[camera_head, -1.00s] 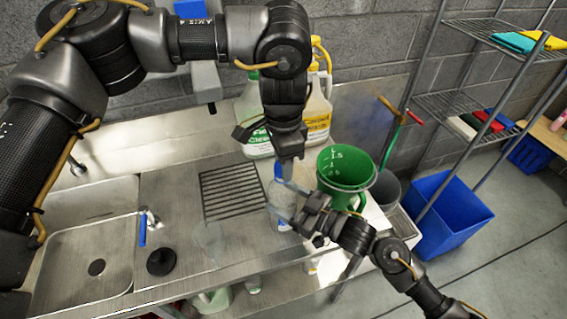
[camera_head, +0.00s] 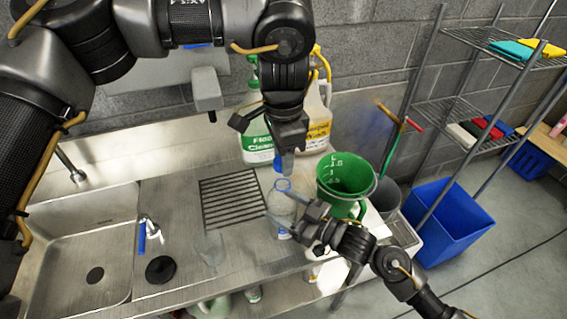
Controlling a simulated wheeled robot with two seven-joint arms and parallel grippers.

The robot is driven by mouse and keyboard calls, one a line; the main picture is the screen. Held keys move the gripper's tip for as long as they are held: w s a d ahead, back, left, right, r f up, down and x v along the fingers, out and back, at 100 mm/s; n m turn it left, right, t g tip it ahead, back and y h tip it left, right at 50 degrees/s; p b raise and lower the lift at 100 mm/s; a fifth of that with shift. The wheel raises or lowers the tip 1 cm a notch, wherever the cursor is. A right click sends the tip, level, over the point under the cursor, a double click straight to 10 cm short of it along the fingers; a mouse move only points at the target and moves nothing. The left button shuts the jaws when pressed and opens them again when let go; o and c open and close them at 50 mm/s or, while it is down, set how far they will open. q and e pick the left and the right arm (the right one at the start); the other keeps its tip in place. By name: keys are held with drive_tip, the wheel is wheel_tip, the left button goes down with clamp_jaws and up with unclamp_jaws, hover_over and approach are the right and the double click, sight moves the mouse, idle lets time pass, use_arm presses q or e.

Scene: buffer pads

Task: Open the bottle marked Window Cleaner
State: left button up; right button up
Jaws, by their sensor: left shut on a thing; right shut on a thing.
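A clear bottle (camera_head: 281,208) with a blue ring at its neck (camera_head: 282,184) stands upright near the counter's front edge. Its label is too small to read. My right gripper (camera_head: 291,216) is shut around the bottle's body from the right. My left gripper (camera_head: 284,160) is above the bottle, pointing down, shut on the blue cap (camera_head: 278,163). The cap is apart from the bottle, with a small gap above the neck. The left fingers hide part of the cap.
A green measuring jug (camera_head: 341,178) stands close to the right of the bottle. The jug of floor cleaner (camera_head: 256,147) and a yellow-labelled jug (camera_head: 318,130) stand behind. A drain grate (camera_head: 230,200) and the sink (camera_head: 85,245) lie left. A blue bin (camera_head: 450,222) is on the floor.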

use_arm(q)
drive_tip(key=shift+r, duration=0.5)
use_arm(e)
drive_tip(key=shift+f, duration=0.1)
drive_tip(key=o, duration=2)
drive_tip(key=shift+c, duration=0.2)
use_arm(q)
wheel_tip(320, 180, down, 3)
drive_tip(key=b, duration=0.3)
drive_tip(key=shift+f, duration=0.3)
use_arm(e)
drive_tip(key=v, duration=1.2)
